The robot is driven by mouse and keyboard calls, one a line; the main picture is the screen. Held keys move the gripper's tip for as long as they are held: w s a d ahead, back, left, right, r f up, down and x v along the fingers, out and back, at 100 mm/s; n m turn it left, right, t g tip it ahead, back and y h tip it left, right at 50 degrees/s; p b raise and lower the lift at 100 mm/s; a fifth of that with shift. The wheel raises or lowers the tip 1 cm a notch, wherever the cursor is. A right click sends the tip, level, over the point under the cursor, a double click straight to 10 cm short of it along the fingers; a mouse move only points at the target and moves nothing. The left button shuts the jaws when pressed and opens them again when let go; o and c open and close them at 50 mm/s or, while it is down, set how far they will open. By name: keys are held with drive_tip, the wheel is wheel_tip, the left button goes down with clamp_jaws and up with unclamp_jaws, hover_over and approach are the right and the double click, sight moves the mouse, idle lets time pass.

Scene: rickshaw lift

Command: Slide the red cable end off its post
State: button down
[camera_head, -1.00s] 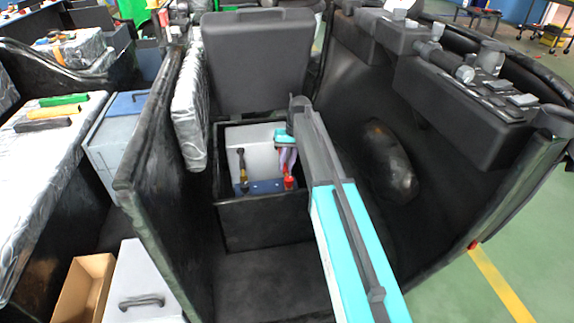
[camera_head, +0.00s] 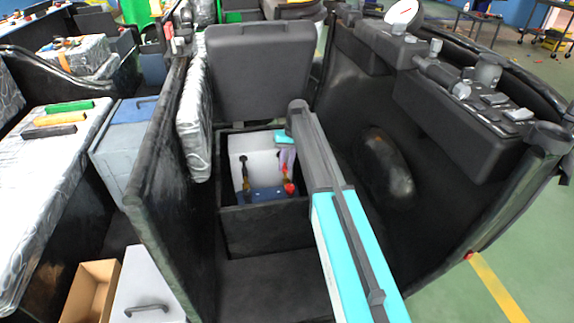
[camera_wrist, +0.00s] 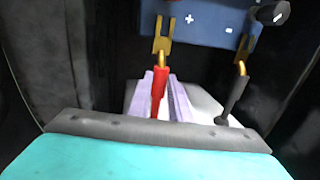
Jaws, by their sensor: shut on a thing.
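The red cable end (camera_wrist: 159,92) shows in the wrist view as a red sleeve with a gold tip, below a brass fork-shaped piece at the blue battery top (camera_wrist: 205,18). I cannot tell whether the tip still touches its post. My gripper (camera_wrist: 162,84) has pale lilac fingers on both sides of the red sleeve and is shut on it. In the head view my gripper (camera_head: 287,158) reaches down into the dark box above the battery (camera_head: 252,160). A red round piece (camera_head: 290,188) shows on the battery's right, with brass just above it.
A black cable end (camera_wrist: 235,95) with a brass tip stands at the battery's minus side. A raised dark seat or lid (camera_head: 258,70) stands behind, and a tall side panel (camera_head: 160,160) to the left.

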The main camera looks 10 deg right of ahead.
drive_tip(key=shift+w+r, duration=0.1)
drive_tip(key=shift+w, duration=0.2)
drive_tip(key=c, duration=1.6)
unclamp_jaws()
drive_tip(key=shift+s, duration=0.1)
drive_tip(key=shift+d+r+p, duration=0.25)
drive_tip(key=shift+d+r, duration=0.2)
drive_tip(key=shift+r, duration=1.8)
drive_tip(key=shift+d+r+p, duration=0.2)
drive_tip(key=shift+d+r, duration=0.3)
drive_tip(key=shift+r, duration=1.7)
drive_tip(key=shift+d+r+p, duration=0.25)
drive_tip(key=shift+d+r, duration=0.2)
drive_tip(key=shift+r, duration=1.8)
